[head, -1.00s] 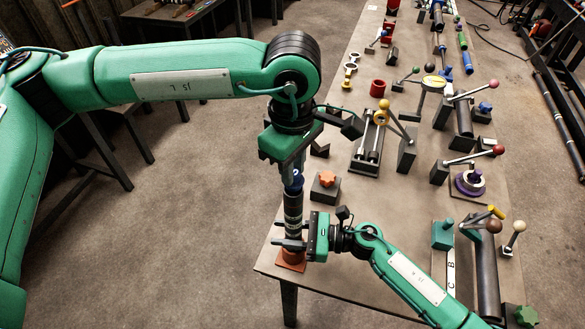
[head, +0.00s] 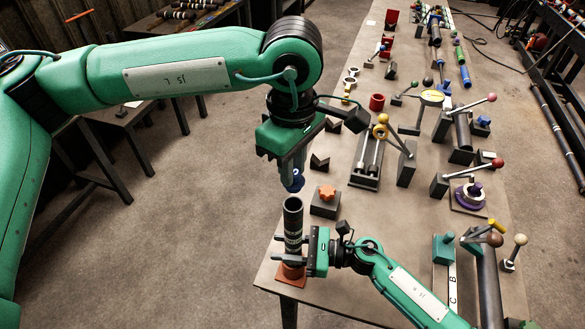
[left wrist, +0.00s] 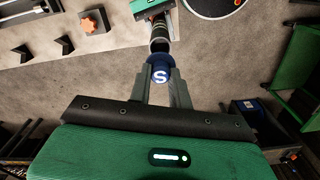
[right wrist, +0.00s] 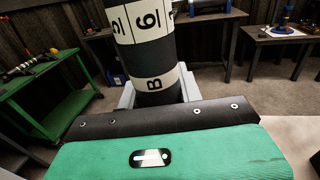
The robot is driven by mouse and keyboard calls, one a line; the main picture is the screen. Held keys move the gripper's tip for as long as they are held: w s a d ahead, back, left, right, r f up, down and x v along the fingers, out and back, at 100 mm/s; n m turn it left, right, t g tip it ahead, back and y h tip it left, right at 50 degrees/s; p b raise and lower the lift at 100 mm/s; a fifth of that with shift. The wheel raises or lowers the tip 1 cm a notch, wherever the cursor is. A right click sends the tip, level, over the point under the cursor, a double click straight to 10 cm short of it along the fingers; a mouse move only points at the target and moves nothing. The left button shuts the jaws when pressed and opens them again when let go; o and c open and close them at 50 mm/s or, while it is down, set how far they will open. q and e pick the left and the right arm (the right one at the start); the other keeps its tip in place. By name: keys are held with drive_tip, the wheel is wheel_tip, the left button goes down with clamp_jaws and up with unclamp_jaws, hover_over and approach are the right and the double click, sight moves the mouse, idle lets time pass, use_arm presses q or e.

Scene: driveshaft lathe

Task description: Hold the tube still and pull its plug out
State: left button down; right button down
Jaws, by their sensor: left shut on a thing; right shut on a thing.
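The black tube (head: 293,222) with pale bands stands upright on a reddish-brown base (head: 291,271) at the near left corner of the table. My right gripper (head: 291,252) is shut around its lower part; the tube, with white marked bands, also shows in the right wrist view (right wrist: 150,45). My left gripper (head: 292,175) is shut on the blue plug (head: 293,181) and holds it above the tube's open top, with a clear gap between. In the left wrist view the blue plug (left wrist: 160,73) bears a white S, and the tube (left wrist: 160,40) shows beyond it.
An orange star knob on a dark block (head: 325,208) stands right of the tube. Dark V-blocks (head: 319,161) and a roller stand (head: 366,165) lie farther back. A long bench with levers fills the right side. Open floor lies to the left.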

use_arm(q)
drive_tip(key=shift+r, duration=0.95)
use_arm(e)
drive_tip(key=shift+s+f, duration=0.1)
drive_tip(key=shift+f, duration=0.2)
drive_tip(key=c, duration=1.2)
unclamp_jaws()
use_arm(q)
drive_tip(key=shift+w, duration=0.15)
use_arm(e)
drive_tip(key=o, duration=1.1)
drive_tip(key=shift+w+r, duration=0.1)
drive_tip(key=shift+w, duration=0.1)
drive_tip(key=shift+o, duration=0.5)
drive_tip(key=shift+s+r, duration=0.1)
drive_tip(key=shift+r, duration=0.05)
